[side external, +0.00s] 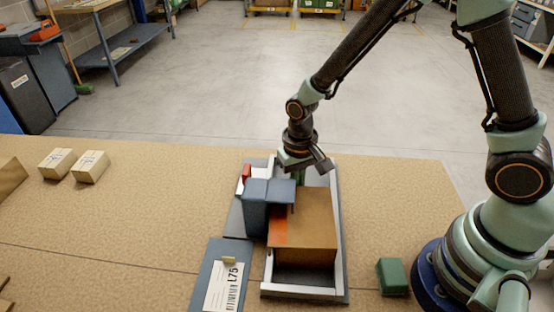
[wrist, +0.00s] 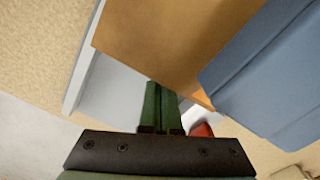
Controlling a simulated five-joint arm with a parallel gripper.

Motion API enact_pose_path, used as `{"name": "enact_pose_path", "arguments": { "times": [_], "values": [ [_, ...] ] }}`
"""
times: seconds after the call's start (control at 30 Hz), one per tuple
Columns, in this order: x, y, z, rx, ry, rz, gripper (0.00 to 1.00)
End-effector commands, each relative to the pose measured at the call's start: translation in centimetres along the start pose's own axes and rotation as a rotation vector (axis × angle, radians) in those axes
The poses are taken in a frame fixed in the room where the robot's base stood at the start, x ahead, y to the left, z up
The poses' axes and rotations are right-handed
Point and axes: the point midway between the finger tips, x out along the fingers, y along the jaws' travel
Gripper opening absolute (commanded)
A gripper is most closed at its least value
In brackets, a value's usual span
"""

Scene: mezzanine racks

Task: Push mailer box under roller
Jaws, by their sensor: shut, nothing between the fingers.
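The brown mailer box (side external: 308,228) lies in a light-railed track. An orange strip (side external: 279,231) runs along its left side. A blue housing (side external: 256,208) stands at the track's left, its top overhanging the box's far left part. No roller shows plainly; the housing may hide it. My gripper (side external: 298,178) is shut and empty, pointing down at the box's far end, its tips partly hidden by the housing. In the wrist view my green fingers (wrist: 161,105) are together beside the edge of the mailer box (wrist: 175,40), with the housing (wrist: 265,75) at right. Contact is unclear.
A red part (side external: 246,173) sits behind the housing. A labelled blue-grey plate (side external: 212,262) lies front left, and a green block (side external: 392,276) right of the track. Two small cartons (side external: 90,166) (side external: 57,163) stand far left. The table between them and the track is clear.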

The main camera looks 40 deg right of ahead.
Motion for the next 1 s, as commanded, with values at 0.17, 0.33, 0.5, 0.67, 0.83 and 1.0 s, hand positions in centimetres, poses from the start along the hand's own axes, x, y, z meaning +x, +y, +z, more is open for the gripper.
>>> {"name": "enact_pose_path", "arguments": {
  "times": [0.17,0.33,0.5,0.67,0.83,1.0],
  "values": [
    [0.0,0.0,0.0,0.0,-0.001,0.0,0.0],
    [0.0,0.0,0.0,0.0,-0.001,0.0,0.0],
    [0.0,-0.2,0.4,0.0,-0.001,0.0,0.0],
    [0.0,-0.5,1.0,0.0,-0.001,0.001,0.0],
    [0.0,-0.6,1.1,0.0,-0.001,0.0,0.0],
    [0.0,-0.6,1.1,0.0,-0.001,0.0,0.0]
  ]
}}
